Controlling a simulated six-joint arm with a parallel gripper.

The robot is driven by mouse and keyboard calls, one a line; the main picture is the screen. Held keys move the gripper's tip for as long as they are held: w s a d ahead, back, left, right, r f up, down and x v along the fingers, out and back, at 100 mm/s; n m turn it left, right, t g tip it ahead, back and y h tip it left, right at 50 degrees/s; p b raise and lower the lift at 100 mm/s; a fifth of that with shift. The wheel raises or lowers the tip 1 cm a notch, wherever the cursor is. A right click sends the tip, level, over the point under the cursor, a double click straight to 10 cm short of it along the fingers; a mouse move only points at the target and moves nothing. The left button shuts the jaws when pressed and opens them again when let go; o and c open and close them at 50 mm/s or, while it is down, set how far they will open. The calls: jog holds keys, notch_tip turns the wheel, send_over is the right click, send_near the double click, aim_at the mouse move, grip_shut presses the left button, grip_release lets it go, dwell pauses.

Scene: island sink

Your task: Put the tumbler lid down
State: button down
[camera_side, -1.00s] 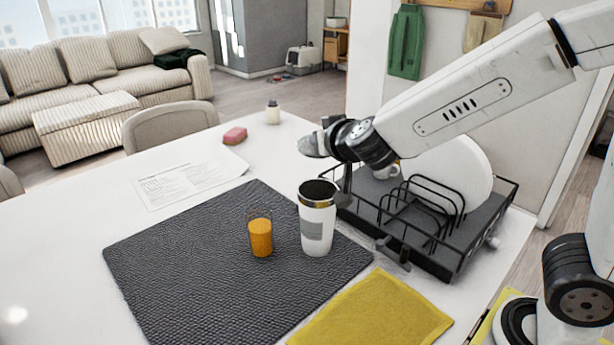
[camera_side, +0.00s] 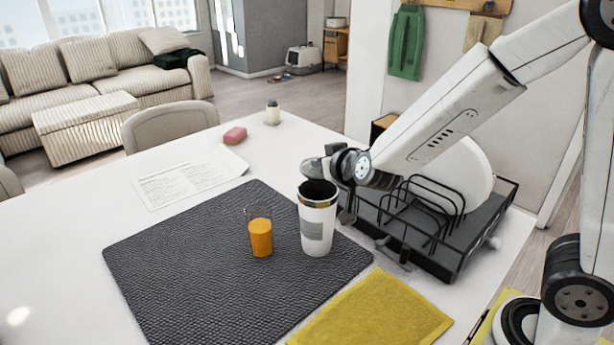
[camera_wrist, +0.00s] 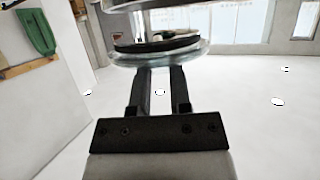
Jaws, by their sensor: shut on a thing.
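The tumbler lid (camera_wrist: 155,46), a clear disc with a dark ring, is at the fingertips of my gripper (camera_wrist: 161,72) in the wrist view. The jaws are shut on it. The white tumbler (camera_side: 317,232) stands upright and open, with a steel rim, on the dark mat (camera_side: 190,270).
A glass of orange drink (camera_side: 260,238) stands left of the tumbler. A black dish rack (camera_side: 455,262) with a white plate (camera_side: 465,170) is close on the right. A yellow cloth (camera_side: 375,315) lies in front. A pink sponge (camera_side: 234,136), a bottle (camera_side: 273,113) and a paper (camera_side: 180,183) lie farther back.

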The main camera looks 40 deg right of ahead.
jog(key=shift+r, duration=0.2)
dwell(0.6)
jog(key=shift+s+a+r, duration=0.1)
jog(key=shift+a+r, duration=0.05)
jog(key=shift+r, duration=0.3)
jog(key=shift+s+a+r, duration=0.1)
jog(key=shift+a+r, duration=0.05)
jog(key=shift+r, duration=0.3)
jog(key=r, duration=0.1)
jog(key=a+r, duration=0.1)
jog(key=r+h, duration=0.1)
jog(key=shift+s+a+r+m, duration=0.15)
jog(key=shift+s+r+m, duration=0.05)
jog(key=shift+s+m, duration=0.2)
jog(key=shift+s+a+r, duration=0.35)
jog(key=shift+s+r, duration=0.1)
jog(key=shift+r, duration=0.3)
jog(key=shift+f, duration=0.1)
jog(key=shift+f, duration=2.85)
notch_tip(320, 180, down, 4)
jog(key=shift+r, duration=0.1)
